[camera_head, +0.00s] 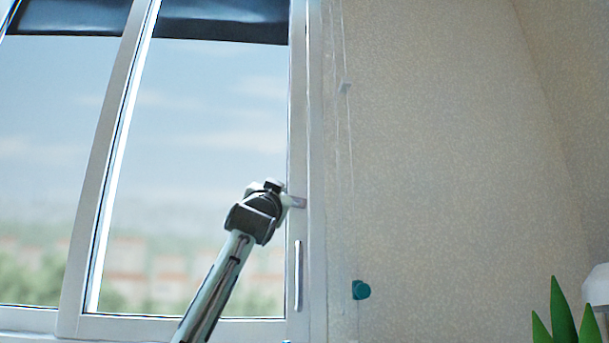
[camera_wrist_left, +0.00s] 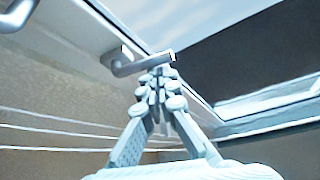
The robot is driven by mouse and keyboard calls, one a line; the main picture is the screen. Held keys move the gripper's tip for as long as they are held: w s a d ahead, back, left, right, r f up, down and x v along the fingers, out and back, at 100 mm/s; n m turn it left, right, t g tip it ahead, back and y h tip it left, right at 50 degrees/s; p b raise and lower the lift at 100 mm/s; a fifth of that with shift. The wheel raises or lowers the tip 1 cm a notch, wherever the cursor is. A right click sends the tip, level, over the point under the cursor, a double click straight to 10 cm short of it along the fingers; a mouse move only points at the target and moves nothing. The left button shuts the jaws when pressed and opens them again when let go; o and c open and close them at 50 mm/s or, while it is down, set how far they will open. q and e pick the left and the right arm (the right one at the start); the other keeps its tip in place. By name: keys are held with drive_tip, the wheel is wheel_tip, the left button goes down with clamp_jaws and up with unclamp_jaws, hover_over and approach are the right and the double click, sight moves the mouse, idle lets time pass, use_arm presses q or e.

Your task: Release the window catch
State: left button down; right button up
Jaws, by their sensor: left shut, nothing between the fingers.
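The window catch (camera_wrist_left: 143,62) is a small grey lever on the white window frame. In the left wrist view it juts from its mount across the picture, just beyond my fingertips. In the head view a small part of it (camera_head: 297,202) shows at the right-hand frame, beside my gripper. My left gripper (camera_wrist_left: 161,82) is shut and empty, its fingertips close to the lever; I cannot tell whether they touch it. In the head view the left gripper (camera_head: 270,193) covers part of the catch area. My right gripper is not in view.
A vertical window handle (camera_head: 298,275) is on the frame below the catch. A dark blind (camera_head: 225,20) hangs at the top of the window. A green plant (camera_head: 562,315) stands at lower right.

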use_arm(q)
drive_tip(key=shift+f, duration=0.15)
drive_tip(key=v, duration=1.2)
idle(0.4)
